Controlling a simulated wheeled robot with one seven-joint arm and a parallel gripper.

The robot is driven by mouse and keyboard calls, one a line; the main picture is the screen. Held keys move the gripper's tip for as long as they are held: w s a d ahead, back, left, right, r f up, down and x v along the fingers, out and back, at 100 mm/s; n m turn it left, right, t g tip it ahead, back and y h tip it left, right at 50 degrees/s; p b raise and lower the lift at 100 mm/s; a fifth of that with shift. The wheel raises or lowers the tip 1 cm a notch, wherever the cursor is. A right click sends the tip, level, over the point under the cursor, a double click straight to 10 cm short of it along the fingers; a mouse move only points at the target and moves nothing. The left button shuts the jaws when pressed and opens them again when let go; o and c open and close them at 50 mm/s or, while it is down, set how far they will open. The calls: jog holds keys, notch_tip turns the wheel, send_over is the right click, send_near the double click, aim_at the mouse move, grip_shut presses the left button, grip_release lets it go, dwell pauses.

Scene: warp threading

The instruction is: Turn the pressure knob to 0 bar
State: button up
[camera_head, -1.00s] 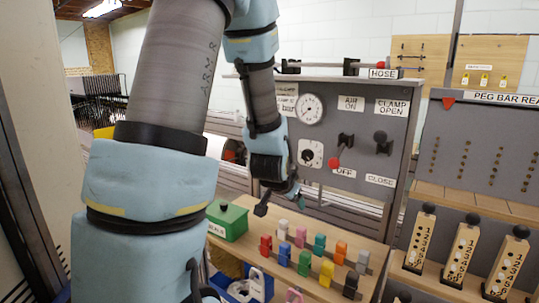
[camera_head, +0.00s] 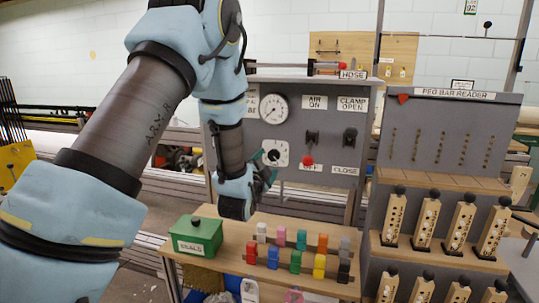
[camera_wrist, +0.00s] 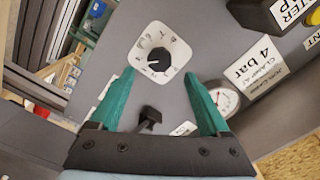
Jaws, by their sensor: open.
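The pressure knob (camera_head: 273,155) is a round black knob on a white square dial plate, on the grey upright panel. In the wrist view the knob (camera_wrist: 159,60) sits just beyond my fingertips, roughly centred between them, with dial marks around it too small to read. My gripper (camera_wrist: 160,77) has two teal fingers spread apart, with nothing between them. In the head view my gripper (camera_head: 266,167) is in front of the panel at the dial, partly covering the plate's lower left. I cannot tell whether the fingers touch the panel.
A round gauge (camera_head: 274,109) is above the dial; a "4 bar" sign (camera_wrist: 262,62) shows in the wrist view. A green box (camera_head: 196,236) and coloured blocks stand on the bench below.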

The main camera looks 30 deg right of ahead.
aim_at(274, 156)
jog(key=p+x, duration=0.1)
jog(key=x, duration=0.5)
jog(key=shift+d+p, duration=0.1)
jog(key=shift+p, duration=0.2)
grip_shut()
